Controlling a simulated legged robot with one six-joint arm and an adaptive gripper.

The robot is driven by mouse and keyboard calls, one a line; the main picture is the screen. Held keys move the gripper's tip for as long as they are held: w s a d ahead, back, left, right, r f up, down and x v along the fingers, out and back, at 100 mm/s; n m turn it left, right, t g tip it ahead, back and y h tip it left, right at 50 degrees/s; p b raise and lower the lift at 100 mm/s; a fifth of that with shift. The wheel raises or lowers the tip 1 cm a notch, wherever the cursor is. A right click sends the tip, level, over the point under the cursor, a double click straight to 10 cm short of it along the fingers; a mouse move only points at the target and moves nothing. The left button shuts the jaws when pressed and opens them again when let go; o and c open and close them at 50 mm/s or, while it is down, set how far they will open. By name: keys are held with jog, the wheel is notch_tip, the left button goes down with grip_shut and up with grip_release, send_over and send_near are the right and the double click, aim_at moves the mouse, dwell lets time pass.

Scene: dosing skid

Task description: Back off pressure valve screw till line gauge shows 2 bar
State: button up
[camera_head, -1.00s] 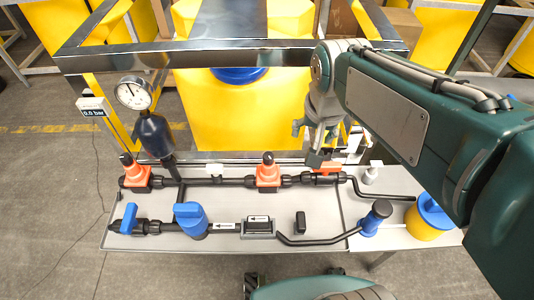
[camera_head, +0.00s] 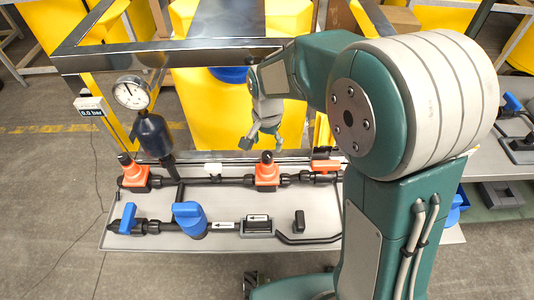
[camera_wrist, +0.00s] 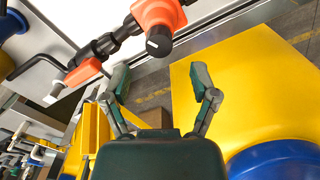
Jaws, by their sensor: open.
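The line gauge (camera_head: 131,93) is a round white dial above a dark bulb at the left; its needle is too small to read. Two orange valves with black screw caps sit on the rear black pipe, the left valve (camera_head: 134,176) and the middle valve (camera_head: 267,174). An orange valve with a black knob (camera_wrist: 158,42) fills the top of the wrist view. My gripper (camera_head: 262,141) is open and empty, above and behind the middle valve, touching nothing. In the wrist view my gripper (camera_wrist: 162,88) has its fingers spread, short of the knob.
An orange-handled valve (camera_head: 325,166) sits right of the middle valve. Blue-handled valves (camera_head: 189,216) stand along the front pipe. A metal frame bar (camera_head: 180,57) and yellow tank (camera_head: 205,115) are behind.

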aim_at(267, 154)
notch_tip(267, 154, down, 6)
jog(key=shift+r, duration=0.25)
grip_shut()
